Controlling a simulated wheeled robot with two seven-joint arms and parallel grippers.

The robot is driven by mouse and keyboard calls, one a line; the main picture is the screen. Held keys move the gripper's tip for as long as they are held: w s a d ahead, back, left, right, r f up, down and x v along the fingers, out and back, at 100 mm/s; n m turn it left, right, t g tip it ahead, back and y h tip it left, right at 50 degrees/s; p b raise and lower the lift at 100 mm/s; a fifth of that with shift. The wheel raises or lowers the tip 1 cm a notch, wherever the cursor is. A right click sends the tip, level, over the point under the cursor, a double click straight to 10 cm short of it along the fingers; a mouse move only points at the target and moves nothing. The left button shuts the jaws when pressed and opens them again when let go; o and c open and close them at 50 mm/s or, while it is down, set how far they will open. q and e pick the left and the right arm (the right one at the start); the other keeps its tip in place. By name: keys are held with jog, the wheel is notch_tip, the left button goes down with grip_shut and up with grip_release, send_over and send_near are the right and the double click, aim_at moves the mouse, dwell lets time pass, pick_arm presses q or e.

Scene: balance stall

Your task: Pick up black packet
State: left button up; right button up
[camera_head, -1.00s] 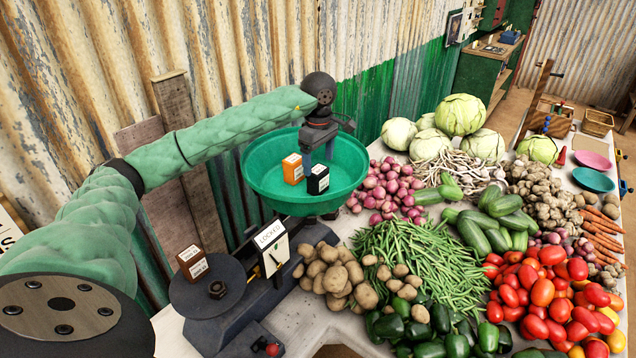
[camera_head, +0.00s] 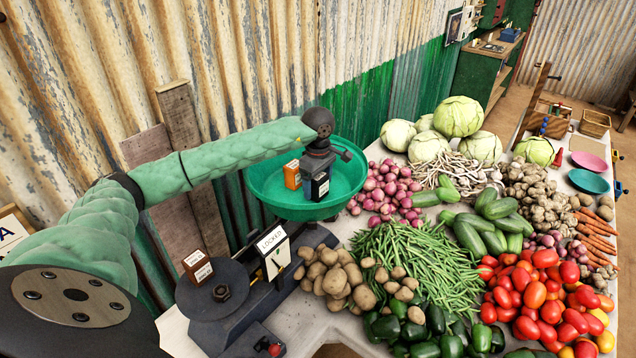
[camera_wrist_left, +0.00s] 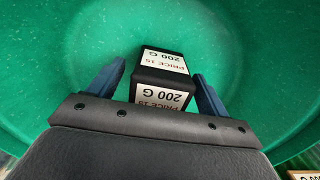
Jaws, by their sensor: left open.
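The black packet (camera_head: 320,187) stands in the green pan (camera_head: 262,198) of the scale, with a white label on it. The black packet also shows in the left wrist view (camera_wrist_left: 164,80), its labels reading 200 G and PRICE 15. My left gripper (camera_head: 319,180) is open over the pan, pointing down. In the left wrist view its two blue fingers stand on either side of the black packet, with small gaps showing. An orange packet (camera_head: 292,174) stands in the pan just left of the black one. My right gripper is not in view.
A brown packet (camera_head: 197,266) sits on the scale's dark plate (camera_head: 240,308) at the left. A LOCKED sign (camera_head: 272,252) stands in front of the pan. Potatoes (camera_head: 333,275), onions (camera_head: 383,190) and beans (camera_head: 420,262) lie close right of the scale. The corrugated wall is behind.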

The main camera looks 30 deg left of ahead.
pick_arm(q)
jog(key=shift+f, duration=0.1)
jog(key=c, duration=1.2)
jog(key=shift+o, duration=0.2)
